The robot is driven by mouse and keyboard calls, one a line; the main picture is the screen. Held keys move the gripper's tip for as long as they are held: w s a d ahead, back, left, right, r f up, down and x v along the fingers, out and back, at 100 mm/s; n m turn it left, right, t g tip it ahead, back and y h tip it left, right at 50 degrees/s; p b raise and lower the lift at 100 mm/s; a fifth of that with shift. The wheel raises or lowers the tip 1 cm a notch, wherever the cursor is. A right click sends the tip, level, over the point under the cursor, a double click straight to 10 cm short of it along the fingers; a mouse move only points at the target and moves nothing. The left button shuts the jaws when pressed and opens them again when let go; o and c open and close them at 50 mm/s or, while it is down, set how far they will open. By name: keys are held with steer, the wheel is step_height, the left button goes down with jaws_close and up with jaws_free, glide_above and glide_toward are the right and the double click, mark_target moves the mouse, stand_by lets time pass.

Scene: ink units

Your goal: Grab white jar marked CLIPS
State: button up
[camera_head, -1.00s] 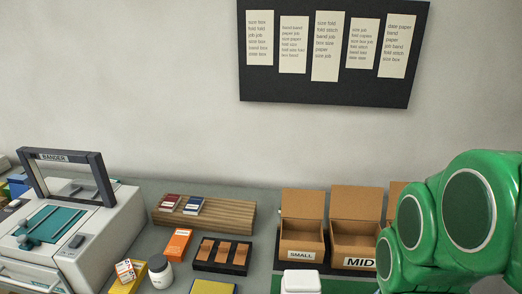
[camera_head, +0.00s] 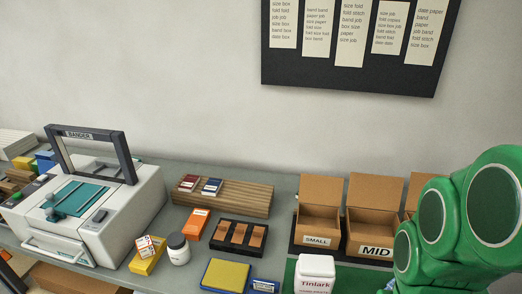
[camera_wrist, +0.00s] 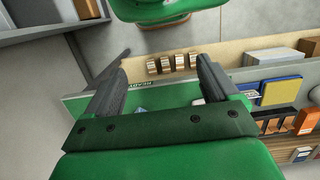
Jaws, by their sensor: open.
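A small white round jar with a dark lid (camera_head: 178,249) stands on the grey bench in the head view, right of a yellow box. Its label is too small to read. A white squarish container (camera_head: 316,272) near the front edge reads "Tinlark", with smaller text below. My gripper (camera_wrist: 162,70) is open in the wrist view, its two dark fingers wide apart with nothing held between them. The head view shows my green arm at the right, but not the fingers.
A bander machine (camera_head: 90,205) stands left of the jar. An orange box (camera_head: 196,224), a black tray (camera_head: 238,237) and a yellow pad (camera_head: 225,275) lie to its right. Open cardboard boxes marked SMALL (camera_head: 317,240) and MID (camera_head: 376,249) stand farther right.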

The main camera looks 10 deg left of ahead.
steer(key=shift+o, duration=0.9)
steer(key=w+a+f+m+g+y, duration=0.1)
steer(key=w+a+y, duration=0.3)
steer(key=a, duration=0.6)
steer(key=w+a+f+m+g+y, duration=0.1)
steer(key=w+a+y, duration=0.1)
steer(key=w+a, duration=0.6)
steer(key=m+y, duration=0.6)
steer(key=m, duration=0.2)
glide_toward(179, 247)
steer(key=s+d+r, duration=0.2)
steer(key=s+r, duration=0.2)
steer(key=s, duration=0.1)
steer(key=w+a+f+m, duration=0.1)
steer(key=f, duration=0.1)
steer(key=w+a+f+m, duration=0.2)
steer(key=f, duration=0.1)
steer(key=w+a+f+m+y, duration=0.1)
steer(key=w+a+f+m, duration=0.1)
steer(key=f, duration=0.1)
steer(key=shift+w+f+t, duration=0.15)
steer(key=shift+w+t, duration=0.05)
steer(key=shift+t, duration=0.2)
steer(key=shift+a+f, duration=0.2)
steer(key=shift+a, duration=0.1)
steer(key=shift+w+x, duration=0.2)
steer(key=shift+x, duration=3.4)
